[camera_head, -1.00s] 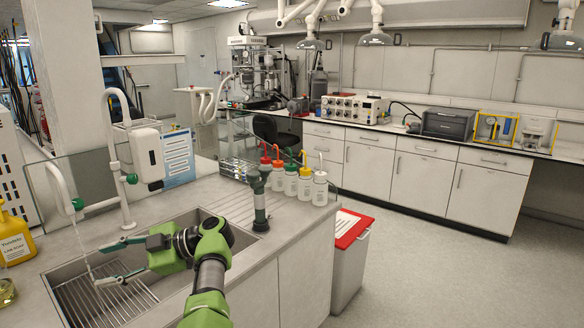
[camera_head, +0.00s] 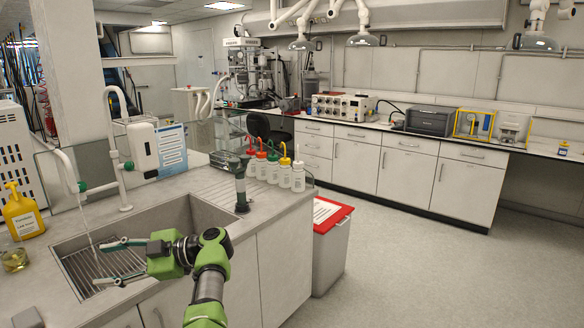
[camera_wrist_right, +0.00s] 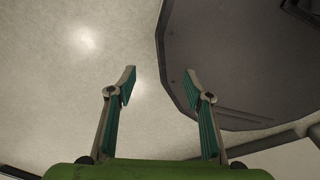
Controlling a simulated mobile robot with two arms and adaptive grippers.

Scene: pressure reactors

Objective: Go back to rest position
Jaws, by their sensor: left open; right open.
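My left gripper (camera_head: 108,262) shows in the head view, in front of and above the sink (camera_head: 190,218). Its two fingers are spread apart with nothing between them. My left arm comes up from the bottom of the view to it. In the right wrist view my right gripper (camera_wrist_right: 160,88) has its two fingers wide apart and empty, above a pale floor (camera_wrist_right: 60,70) and a dark grey surface (camera_wrist_right: 250,60). My right gripper is not in the head view.
Several wash bottles (camera_head: 284,175) stand on the counter right of the sink. A red-lidded bin (camera_head: 328,214) stands at the counter's end. Open floor (camera_head: 430,260) lies to the right.

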